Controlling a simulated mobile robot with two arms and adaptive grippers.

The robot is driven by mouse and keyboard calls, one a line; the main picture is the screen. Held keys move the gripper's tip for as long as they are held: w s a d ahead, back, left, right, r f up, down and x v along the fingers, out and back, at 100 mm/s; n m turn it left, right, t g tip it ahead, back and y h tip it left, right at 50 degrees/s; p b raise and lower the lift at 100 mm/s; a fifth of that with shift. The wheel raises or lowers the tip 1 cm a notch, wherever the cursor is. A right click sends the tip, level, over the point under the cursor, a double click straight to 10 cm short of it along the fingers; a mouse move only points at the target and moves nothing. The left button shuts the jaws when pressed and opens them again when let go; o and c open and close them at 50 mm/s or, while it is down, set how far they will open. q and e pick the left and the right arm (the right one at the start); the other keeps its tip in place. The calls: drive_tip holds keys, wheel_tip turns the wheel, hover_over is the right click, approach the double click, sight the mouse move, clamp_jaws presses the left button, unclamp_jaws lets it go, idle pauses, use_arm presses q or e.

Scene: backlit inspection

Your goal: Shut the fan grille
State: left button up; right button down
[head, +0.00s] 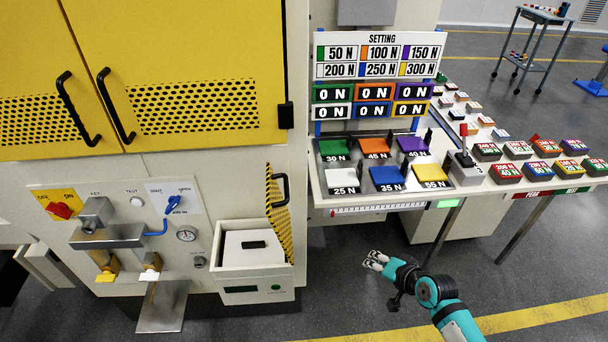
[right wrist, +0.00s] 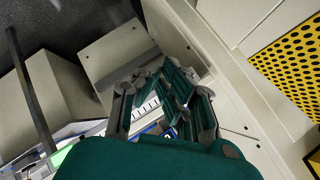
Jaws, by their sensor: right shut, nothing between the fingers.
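The fan grille is most likely the narrow yellow panel with black holes (head: 273,222), at the right end of the cabinet's lower front in the head view. It shows at a steep angle, and I cannot tell how far it stands open. A black handle (head: 285,190) is on it. My right gripper (head: 370,263) is shut and empty over the floor, right of the grille and clearly apart from it. In the right wrist view the gripper's fingers (right wrist: 165,85) are close together. A yellow perforated panel (right wrist: 295,65) shows at that view's right edge. My left gripper is not in view.
An open drawer-like bin (head: 240,258) juts out just left of the grille. The yellow cabinet doors (head: 190,50) are above. A bench (head: 470,190) with coloured blocks stands right, above my right gripper in the picture. The floor (head: 340,295) between bin and gripper is clear.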

drive_tip(key=a+r+t+y+p, duration=0.1)
drive_tip(key=a+r+y, duration=0.25)
drive_tip(key=r, duration=1.05)
drive_tip(key=a+r+y+p, duration=0.15)
drive_tip(key=a+r, duration=0.35)
drive_tip(key=r, duration=0.9)
drive_tip(key=p, duration=0.3)
approach(287, 179)
drive_tip(key=w+a+f, duration=0.2)
drive_tip(key=w, duration=0.2)
drive_tip(key=shift+a+f+n+y, duration=0.3)
drive_tip(key=shift+f, duration=0.05)
drive_tip(key=shift+w, duration=0.1)
